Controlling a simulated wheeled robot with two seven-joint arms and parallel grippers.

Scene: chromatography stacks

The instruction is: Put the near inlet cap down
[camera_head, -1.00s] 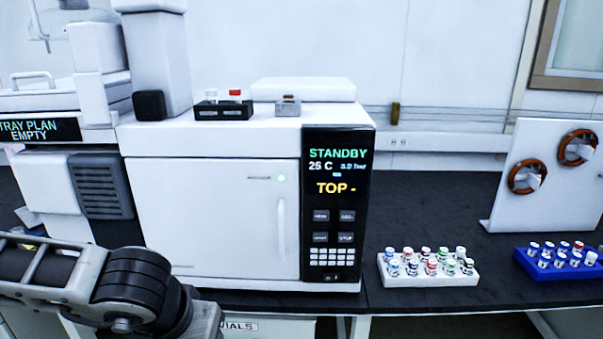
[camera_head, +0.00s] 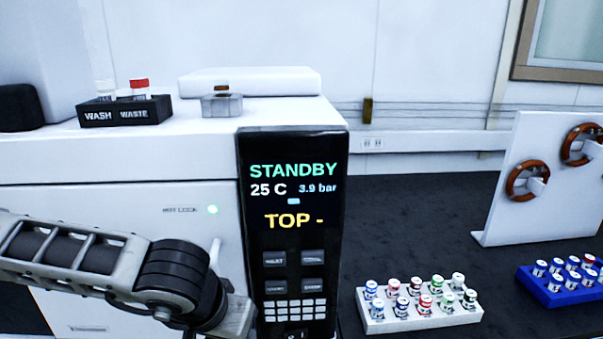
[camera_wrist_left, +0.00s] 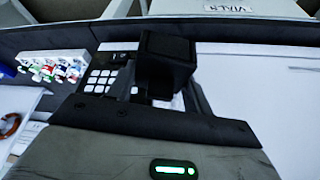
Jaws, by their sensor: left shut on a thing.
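My left gripper (camera_wrist_left: 165,65) shows in the wrist view as dark fingers closed together. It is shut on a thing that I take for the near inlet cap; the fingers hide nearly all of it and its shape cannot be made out. In the head view my left arm comes in from the left, in front of the white oven (camera_head: 110,225), and its fingers are out of sight. A small grey box (camera_head: 222,106) with a brown piece in it stands on the oven's top. My right gripper is not in view.
A black WASH/WASTE holder (camera_head: 125,114) with white and red caps and a flat white box (camera_head: 250,82) stand on the oven top. A white vial rack (camera_head: 420,315), a blue rack (camera_head: 562,290) and a white stand with brown rings (camera_head: 500,215) are on the dark bench.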

